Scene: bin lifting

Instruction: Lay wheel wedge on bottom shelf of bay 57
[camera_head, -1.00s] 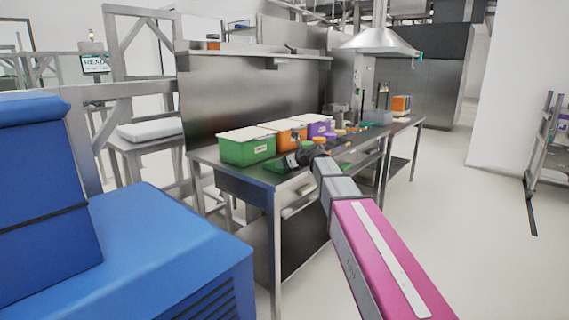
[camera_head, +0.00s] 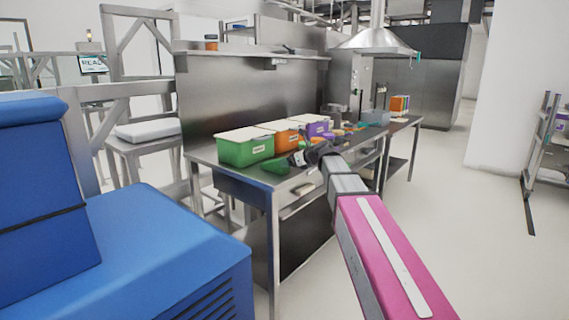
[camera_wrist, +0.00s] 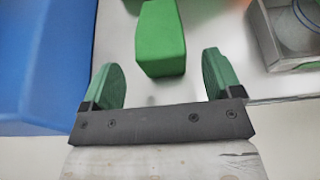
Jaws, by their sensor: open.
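A green wedge-like block (camera_wrist: 161,38), which looks like the wheel wedge, lies on a pale surface in the wrist view. A green piece (camera_head: 276,167) also shows near the front edge of the steel table in the head view. My gripper (camera_wrist: 163,80) is open, with its two green fingertips wide apart. The block's near end lies between and just beyond the tips, touching neither. In the head view my gripper (camera_head: 300,158) is small and partly hidden by its wrist. No bay number can be read.
The steel table (camera_head: 232,182) holds a green bin (camera_head: 245,151), an orange bin (camera_head: 284,140), a purple bin (camera_head: 316,127) and several small items. A clear-sided box (camera_wrist: 290,45) stands right of the block. A rack (camera_head: 545,150) stands far right; open floor lies before it.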

